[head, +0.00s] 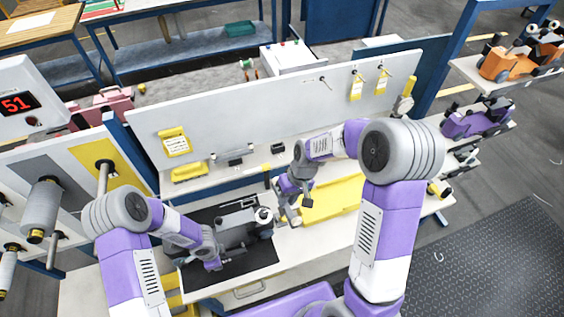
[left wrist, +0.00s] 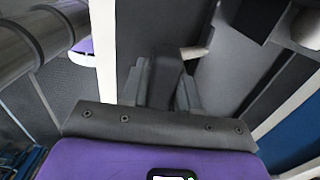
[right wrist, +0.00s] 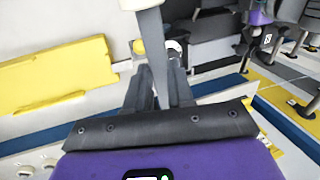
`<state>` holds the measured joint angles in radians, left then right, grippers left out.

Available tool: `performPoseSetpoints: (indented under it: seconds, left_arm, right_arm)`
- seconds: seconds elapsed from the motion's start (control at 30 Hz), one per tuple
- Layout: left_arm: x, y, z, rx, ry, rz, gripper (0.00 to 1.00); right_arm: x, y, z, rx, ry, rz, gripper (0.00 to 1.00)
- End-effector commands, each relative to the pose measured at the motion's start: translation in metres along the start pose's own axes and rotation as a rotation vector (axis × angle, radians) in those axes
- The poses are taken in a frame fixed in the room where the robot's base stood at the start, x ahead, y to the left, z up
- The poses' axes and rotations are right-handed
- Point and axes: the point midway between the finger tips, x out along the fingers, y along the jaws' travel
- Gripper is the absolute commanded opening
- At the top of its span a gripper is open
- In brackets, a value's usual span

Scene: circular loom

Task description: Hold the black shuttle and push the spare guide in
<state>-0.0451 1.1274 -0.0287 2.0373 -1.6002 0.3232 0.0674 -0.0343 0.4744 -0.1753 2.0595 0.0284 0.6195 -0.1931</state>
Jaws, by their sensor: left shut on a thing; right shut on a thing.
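The black shuttle (head: 236,231) stands on a black mat (head: 256,260) on the workbench, with a white round part at its right end. My left gripper (head: 214,264) is at its near left side. In the left wrist view my left gripper (left wrist: 164,92) is shut on a dark part (left wrist: 166,68) of the shuttle. My right gripper (head: 291,210) is above the bench, right of the shuttle and apart from it. In the right wrist view my right gripper (right wrist: 160,92) is shut on the spare guide (right wrist: 152,45), a slim grey piece with a pale upper end. Its lower end is hidden.
A yellow tray (head: 333,199) lies just right of my right gripper. A grey upright panel (head: 290,100) with yellow tags stands behind the bench. Spools (head: 42,208) hang at the left. A shelf with purple and orange shuttles (head: 477,121) is at the right.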

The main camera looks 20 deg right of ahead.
Motion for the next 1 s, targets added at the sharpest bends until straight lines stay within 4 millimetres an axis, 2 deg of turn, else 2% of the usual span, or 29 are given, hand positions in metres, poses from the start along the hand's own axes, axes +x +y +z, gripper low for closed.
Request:
performPoseSetpoints:
  seconds: [0.17,0.4,0.6,0.8,1.0]
  left_arm:
    - [0.001,0.002,0.0,0.0,-0.002,0.003,0.0]
    - [0.001,0.001,0.0,0.001,-0.002,0.003,0.0]
    - [0.001,0.001,0.0,0.002,-0.001,0.002,0.0]
    - [0.001,0.001,0.001,0.002,-0.001,0.002,0.0]
    - [0.001,0.001,0.0,0.002,-0.001,0.002,0.0]
  right_arm:
    - [0.007,-0.014,-0.029,-0.272,-0.072,0.051,0.0]
    - [0.024,-0.052,-0.086,-0.927,-0.191,0.16,0.0]
    - [0.034,-0.079,-0.116,-1.325,-0.22,0.208,0.0]
    - [0.038,-0.091,-0.128,-1.495,-0.225,0.221,0.0]
    - [0.047,-0.09,-0.129,-1.514,-0.226,0.221,0.0]
